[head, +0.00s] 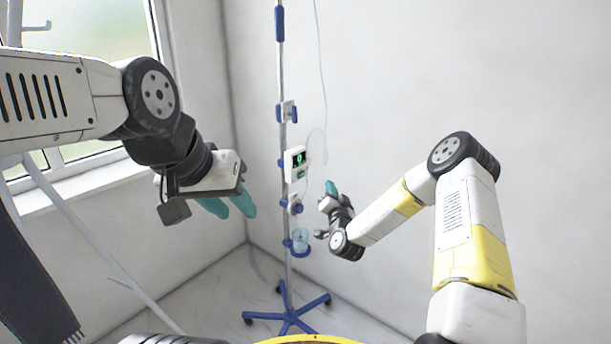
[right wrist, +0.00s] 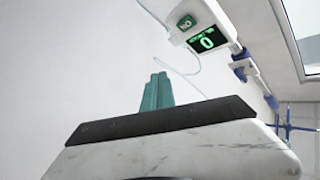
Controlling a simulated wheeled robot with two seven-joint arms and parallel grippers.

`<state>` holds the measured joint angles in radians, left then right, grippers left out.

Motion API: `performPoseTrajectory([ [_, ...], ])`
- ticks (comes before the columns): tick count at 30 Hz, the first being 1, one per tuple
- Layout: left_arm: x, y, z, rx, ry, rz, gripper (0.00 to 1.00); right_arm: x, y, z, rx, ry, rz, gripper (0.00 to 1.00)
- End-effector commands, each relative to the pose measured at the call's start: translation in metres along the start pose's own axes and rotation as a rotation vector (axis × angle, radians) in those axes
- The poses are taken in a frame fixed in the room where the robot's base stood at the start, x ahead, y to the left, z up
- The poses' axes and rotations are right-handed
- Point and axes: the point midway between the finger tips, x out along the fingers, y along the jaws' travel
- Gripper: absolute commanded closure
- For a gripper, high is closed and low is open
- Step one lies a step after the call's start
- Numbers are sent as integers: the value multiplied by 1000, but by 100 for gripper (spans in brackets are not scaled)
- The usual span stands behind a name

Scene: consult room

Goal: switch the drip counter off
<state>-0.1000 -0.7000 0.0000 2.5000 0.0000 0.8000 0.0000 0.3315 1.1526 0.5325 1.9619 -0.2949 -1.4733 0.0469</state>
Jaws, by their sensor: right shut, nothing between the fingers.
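The drip counter (head: 297,163) is a white box on the pole of the drip stand, with a dark screen lit with a green 0. In the right wrist view the counter (right wrist: 218,18) is at the upper right, with its lit screen and a small green switch (right wrist: 186,21) beside it. My right gripper (head: 331,188) is shut and empty, just right of and below the counter. Its teal fingertips (right wrist: 158,78) are together and apart from the switch in the right wrist view. My left gripper (head: 232,206) is open and empty, left of the pole.
The drip stand (head: 288,230) has a blue wheeled base (head: 287,318). Clamps and a clear cup (head: 301,240) are on its pole below the counter. A thin tube (head: 323,80) hangs near the counter. A window (head: 90,60) is at the left; the right wall is bare.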

Motion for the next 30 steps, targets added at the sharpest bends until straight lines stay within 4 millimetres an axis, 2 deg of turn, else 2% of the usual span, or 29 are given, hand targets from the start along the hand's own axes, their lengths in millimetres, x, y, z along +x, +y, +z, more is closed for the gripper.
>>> performPoseTrajectory([
  [11,0,0,0,0,0,0,64,5,-4,4,0,-2,-1,100],
  [30,0,0,0,0,0,0,64,57,-42,42,-2,-3,-2,100],
])
